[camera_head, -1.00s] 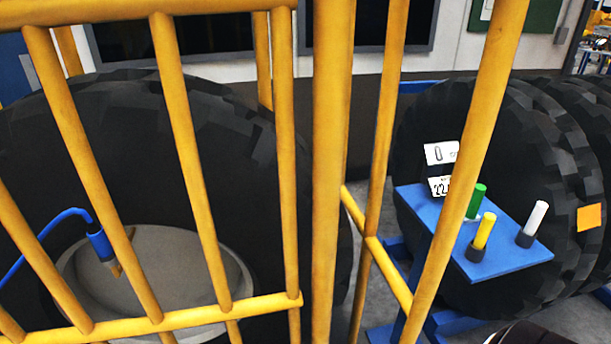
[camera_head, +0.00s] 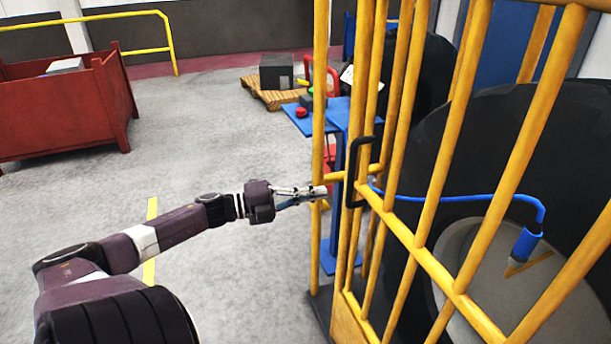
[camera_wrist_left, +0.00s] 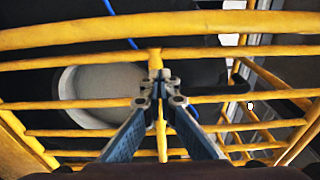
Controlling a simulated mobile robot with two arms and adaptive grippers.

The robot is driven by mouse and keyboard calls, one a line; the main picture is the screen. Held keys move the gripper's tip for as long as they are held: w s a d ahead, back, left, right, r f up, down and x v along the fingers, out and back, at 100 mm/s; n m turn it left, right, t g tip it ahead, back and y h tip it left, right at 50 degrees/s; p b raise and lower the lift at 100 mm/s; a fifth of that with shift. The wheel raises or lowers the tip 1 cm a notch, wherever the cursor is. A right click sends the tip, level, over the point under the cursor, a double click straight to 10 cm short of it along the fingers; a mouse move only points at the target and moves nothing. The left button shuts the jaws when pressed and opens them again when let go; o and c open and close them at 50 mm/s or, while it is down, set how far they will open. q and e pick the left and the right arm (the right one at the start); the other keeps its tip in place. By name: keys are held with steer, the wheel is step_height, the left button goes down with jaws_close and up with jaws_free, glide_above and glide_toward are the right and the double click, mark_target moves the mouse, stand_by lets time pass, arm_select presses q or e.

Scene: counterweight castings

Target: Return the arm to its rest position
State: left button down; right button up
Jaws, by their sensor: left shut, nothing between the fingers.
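My left arm comes in from the lower left of the head view and is stretched out toward a yellow barred cage gate (camera_head: 428,245). My left gripper (camera_head: 318,192) is shut and empty, its tips at a yellow post beside the gate's black handle (camera_head: 356,172). I cannot tell if the tips touch the post. In the left wrist view the closed fingertips (camera_wrist_left: 160,82) point at yellow bars (camera_wrist_left: 215,54), with a pale round hub (camera_wrist_left: 95,92) behind them. My right gripper is not in view.
Behind the bars are a large black tyre (camera_head: 455,150) and a blue hose (camera_head: 450,198). A blue stand (camera_head: 338,118) with a red button is close beyond the gripper. A red bin (camera_head: 60,110) stands at the back left. The grey floor left of the gate is mostly open.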

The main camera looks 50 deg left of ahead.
arm_select(q)
steer(key=v, duration=0.3)
steer(key=shift+s, duration=0.2)
